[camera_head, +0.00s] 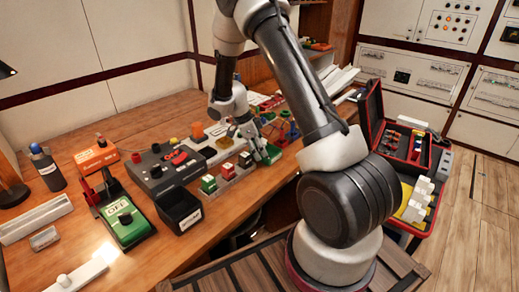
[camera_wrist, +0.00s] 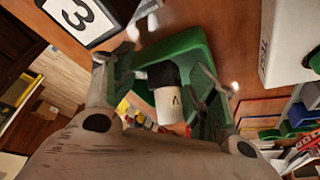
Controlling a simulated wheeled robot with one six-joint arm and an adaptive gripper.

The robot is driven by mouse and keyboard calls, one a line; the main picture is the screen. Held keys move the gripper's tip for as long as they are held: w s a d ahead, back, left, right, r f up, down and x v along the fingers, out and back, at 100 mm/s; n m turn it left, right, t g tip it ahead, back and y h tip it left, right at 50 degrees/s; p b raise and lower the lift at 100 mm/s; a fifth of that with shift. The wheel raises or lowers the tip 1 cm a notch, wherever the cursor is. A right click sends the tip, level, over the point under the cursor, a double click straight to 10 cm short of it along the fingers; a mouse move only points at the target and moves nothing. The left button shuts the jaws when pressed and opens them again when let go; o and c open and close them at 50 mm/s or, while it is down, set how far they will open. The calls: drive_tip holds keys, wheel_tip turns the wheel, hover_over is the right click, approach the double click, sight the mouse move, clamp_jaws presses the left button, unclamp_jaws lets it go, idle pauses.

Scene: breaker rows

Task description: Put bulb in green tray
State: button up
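In the wrist view, a small white piece with a black end and a dark mark (camera_wrist: 168,100) shows between the fingers of my gripper (camera_wrist: 165,80). It may be the bulb; I cannot tell for sure. Gaps show on both sides of it, so the fingers look open and not closed on it. A green tray-like piece (camera_wrist: 185,45) lies right behind it, close to the fingertips; whether the white piece rests in it is unclear. In the head view, my gripper (camera_head: 256,148) is low over the bench beside a green piece (camera_head: 271,154); the white piece cannot be made out there.
The wooden bench (camera_head: 145,122) carries a black bin (camera_head: 179,209), a green device (camera_head: 123,221), a dark control box (camera_head: 165,168) and a row of small coloured blocks (camera_head: 226,172). An open red-edged case (camera_head: 373,105) stands at right. Bare bench lies at the back left.

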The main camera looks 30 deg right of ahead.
drive_tip(key=v, duration=1.2)
drive_tip(key=s+r+n+t+y, duration=0.1)
drive_tip(key=s+r+n, duration=0.55)
drive_tip(key=r, duration=0.45)
drive_tip(key=s+r+n+t+y, duration=0.1)
drive_tip(key=s+r+n, duration=0.3)
drive_tip(key=s+n, duration=0.4)
drive_tip(key=s+r+n+t+y, duration=0.2)
drive_tip(key=s+n, duration=0.6)
drive_tip(key=s, duration=0.9)
wheel_tip(320, 180, up, 3)
drive_tip(key=shift+s+r+t, duration=0.15)
drive_tip(key=shift+r+t, duration=0.1)
drive_tip(key=shift+t, duration=0.85)
drive_tip(key=shift+a+n, duration=0.25)
